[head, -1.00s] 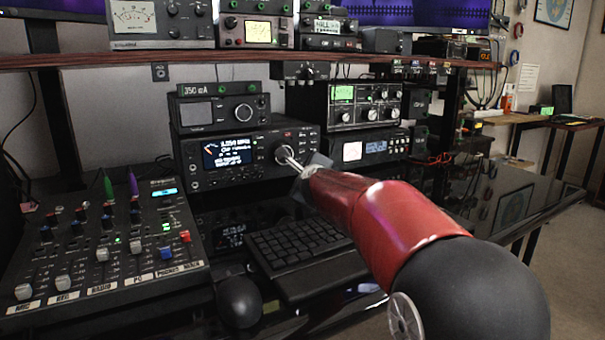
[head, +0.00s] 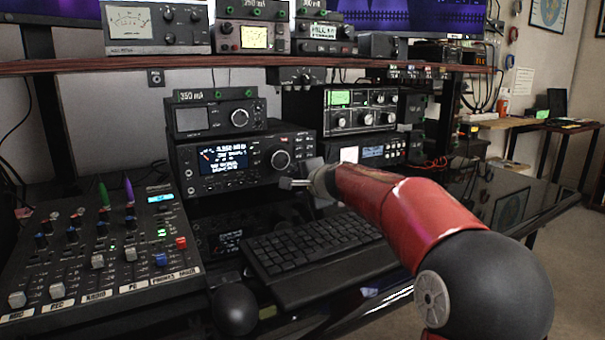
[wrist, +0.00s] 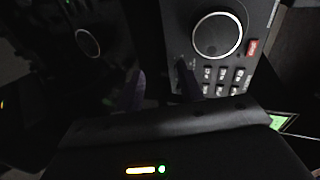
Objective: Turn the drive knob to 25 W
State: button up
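The middle radio (head: 185,165) stands on the desk, with a lit blue-and-white display (head: 225,155) and a large round knob (head: 281,160) on its front. I cannot read which knob is the drive knob, nor a watt value. My gripper (head: 290,184) is below the large knob, apart from it, above the keyboard's far edge. In the wrist view a large silver-rimmed knob (wrist: 218,36) sits above small keypad buttons, beside a red button (wrist: 252,47). My gripper's two dark fingers (wrist: 162,88) show apart with nothing between them, so it is open.
A keyboard (head: 310,250) lies below the radio, with a black mouse (head: 235,309) in front. A mixer (head: 100,255) with raised knobs and faders stands at left. Smaller radios (head: 361,109) sit close on the right, under a shelf (head: 250,62).

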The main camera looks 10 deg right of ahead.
jog(key=shift+w+d+n+g+y, duration=0.25)
jog(key=shift+d+n+y, duration=0.4)
jog(key=shift+n, duration=0.55)
jog(key=d+n+y, duration=0.1)
jog(key=n, duration=0.1)
jog(key=d+r+n+y+b, duration=0.1)
jog(key=n, duration=0.1)
jog(key=s+d+r+n+y, duration=0.1)
jog(key=d+n, duration=0.1)
jog(key=n, duration=0.1)
jog(key=shift+r+g, duration=0.1)
jog(key=shift+g, duration=0.25)
jog(key=shift+s+d+r+n+y, duration=0.1)
jog(key=shift+d+r+n+y, duration=0.1)
jog(key=shift+r+n+y, duration=0.25)
jog(key=shift+n, duration=0.25)
jog(key=p+x, duration=0.1)
jog(key=x, duration=0.6)
jog(key=shift+w+a+f+p, duration=0.15)
jog(key=shift+w+a+p, duration=0.05)
jog(key=shift+w+p, duration=0.1)
grip_shut()
